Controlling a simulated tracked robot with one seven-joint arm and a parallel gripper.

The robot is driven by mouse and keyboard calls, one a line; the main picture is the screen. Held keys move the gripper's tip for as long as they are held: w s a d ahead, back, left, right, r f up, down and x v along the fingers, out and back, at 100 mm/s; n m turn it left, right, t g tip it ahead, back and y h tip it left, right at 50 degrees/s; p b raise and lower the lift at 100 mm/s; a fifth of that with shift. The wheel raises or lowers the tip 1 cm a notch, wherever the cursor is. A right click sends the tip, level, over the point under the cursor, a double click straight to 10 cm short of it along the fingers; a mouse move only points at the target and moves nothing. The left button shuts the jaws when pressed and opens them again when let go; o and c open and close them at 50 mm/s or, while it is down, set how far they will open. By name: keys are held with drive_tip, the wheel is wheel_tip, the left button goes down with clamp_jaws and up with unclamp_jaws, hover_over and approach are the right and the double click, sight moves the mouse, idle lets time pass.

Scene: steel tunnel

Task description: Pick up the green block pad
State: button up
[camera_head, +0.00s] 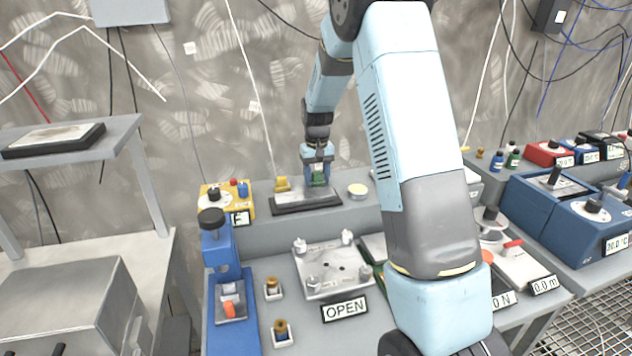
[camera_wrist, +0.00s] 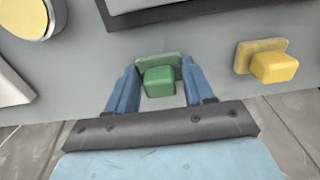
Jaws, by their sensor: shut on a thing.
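The green block pad (camera_wrist: 158,80) is a green block with a flat green pad behind it, seen in the wrist view between the two blue fingers of my gripper (camera_wrist: 158,88). The fingers are shut on it from both sides.
A yellow block pad (camera_wrist: 274,66) stands to the right in the wrist view and left of my gripper in the head view (camera_head: 283,184). A round yellowish dish (camera_head: 357,190) is to the right. A yellow control box (camera_head: 226,200) is left.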

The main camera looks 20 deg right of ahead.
sight(317, 172)
drive_tip(key=shift+c, duration=0.3)
drive_tip(key=shift+r, duration=0.15)
drive_tip(key=shift+r, duration=0.25)
wheel_tip(317, 172, up, 3)
drive_tip(key=shift+f, duration=0.2)
drive_tip(key=s+d+r, duration=0.3)
drive_tip(key=s+r, duration=0.6)
drive_tip(key=s, duration=0.4)
drive_tip(key=shift+s+d+r, duration=0.25)
drive_tip(key=shift+d+r, duration=0.05)
drive_tip(key=shift+r, duration=0.05)
